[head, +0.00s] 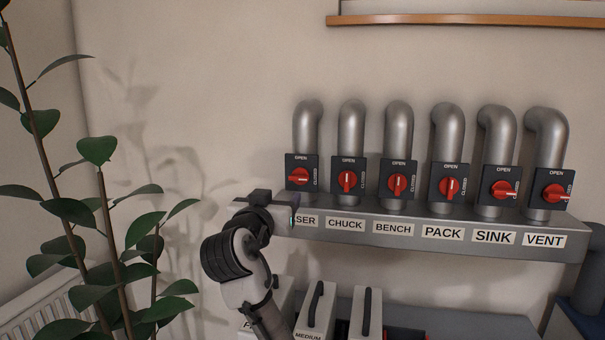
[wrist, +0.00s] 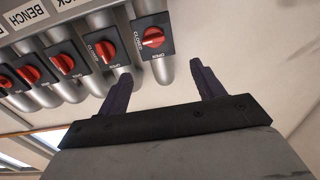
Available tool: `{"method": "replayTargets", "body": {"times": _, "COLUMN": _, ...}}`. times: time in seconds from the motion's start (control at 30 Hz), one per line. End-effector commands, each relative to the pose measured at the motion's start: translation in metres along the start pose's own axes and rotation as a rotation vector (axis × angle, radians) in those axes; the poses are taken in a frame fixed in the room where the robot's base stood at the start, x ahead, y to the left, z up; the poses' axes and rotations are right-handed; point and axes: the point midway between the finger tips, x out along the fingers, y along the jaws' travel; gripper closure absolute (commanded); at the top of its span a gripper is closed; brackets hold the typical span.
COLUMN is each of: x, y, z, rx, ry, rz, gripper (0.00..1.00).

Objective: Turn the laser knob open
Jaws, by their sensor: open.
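The laser knob (head: 300,177) is a red handle on a dark plate, at the far left of a row of valves. Its handle lies sideways, with its white mark toward the word CLOSED. In the wrist view the laser knob (wrist: 153,37) is upside down, just beyond the space between my fingertips. My gripper (wrist: 160,70) is open and empty, its two dark fingers apart and not touching the knob. In the head view my gripper (head: 284,214) is just below the laser plate and covers part of the LASER label (head: 306,220); its fingers are hard to make out there.
To the right are the chuck knob (head: 347,181), bench knob (head: 398,185) and pack knob (head: 449,188), all upright, then the sink knob (head: 505,190) and vent knob (head: 553,193), both sideways. A leafy plant (head: 95,150) stands at left. Handled boxes (head: 318,318) sit below.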

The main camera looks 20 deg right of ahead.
Motion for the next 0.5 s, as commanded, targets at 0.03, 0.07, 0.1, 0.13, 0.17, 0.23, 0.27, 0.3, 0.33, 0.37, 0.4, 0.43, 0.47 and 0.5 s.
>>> {"method": "replayTargets", "body": {"times": 0.03, "x": 0.001, "y": 0.005, "z": 0.0, "rx": 0.001, "ry": -0.004, "rz": 0.012, "gripper": 0.33}}
{"method": "replayTargets", "body": {"times": 0.07, "x": 0.002, "y": 0.007, "z": 0.0, "rx": 0.002, "ry": -0.007, "rz": 0.017, "gripper": 0.33}}
{"method": "replayTargets", "body": {"times": 0.1, "x": 0.003, "y": 0.009, "z": 0.0, "rx": 0.002, "ry": -0.01, "rz": 0.022, "gripper": 0.33}}
{"method": "replayTargets", "body": {"times": 0.13, "x": 0.004, "y": 0.01, "z": 0.0, "rx": 0.002, "ry": -0.011, "rz": 0.024, "gripper": 0.33}}
{"method": "replayTargets", "body": {"times": 0.17, "x": 0.006, "y": 0.01, "z": 0.0, "rx": 0.002, "ry": -0.013, "rz": 0.026, "gripper": 0.33}}
{"method": "replayTargets", "body": {"times": 0.23, "x": 0.013, "y": 0.011, "z": 0.0, "rx": 0.001, "ry": -0.015, "rz": 0.029, "gripper": 0.33}}
{"method": "replayTargets", "body": {"times": 0.27, "x": 0.016, "y": 0.011, "z": 0.0, "rx": 0.001, "ry": -0.016, "rz": 0.029, "gripper": 0.33}}
{"method": "replayTargets", "body": {"times": 0.3, "x": 0.022, "y": 0.011, "z": -0.001, "rx": 0.001, "ry": -0.015, "rz": 0.029, "gripper": 0.33}}
{"method": "replayTargets", "body": {"times": 0.33, "x": 0.028, "y": 0.012, "z": 0.0, "rx": 0.001, "ry": -0.017, "rz": 0.029, "gripper": 0.33}}
{"method": "replayTargets", "body": {"times": 0.37, "x": 0.033, "y": 0.012, "z": -0.001, "rx": 0.001, "ry": -0.016, "rz": 0.029, "gripper": 0.33}}
{"method": "replayTargets", "body": {"times": 0.4, "x": 0.042, "y": 0.012, "z": -0.001, "rx": 0.0, "ry": -0.017, "rz": 0.029, "gripper": 0.33}}
{"method": "replayTargets", "body": {"times": 0.43, "x": 0.048, "y": 0.012, "z": -0.001, "rx": 0.0, "ry": -0.017, "rz": 0.029, "gripper": 0.33}}
{"method": "replayTargets", "body": {"times": 0.47, "x": 0.055, "y": 0.013, "z": -0.001, "rx": 0.001, "ry": -0.017, "rz": 0.03, "gripper": 0.33}}
{"method": "replayTargets", "body": {"times": 0.5, "x": 0.064, "y": 0.013, "z": -0.001, "rx": 0.0, "ry": -0.017, "rz": 0.03, "gripper": 0.33}}
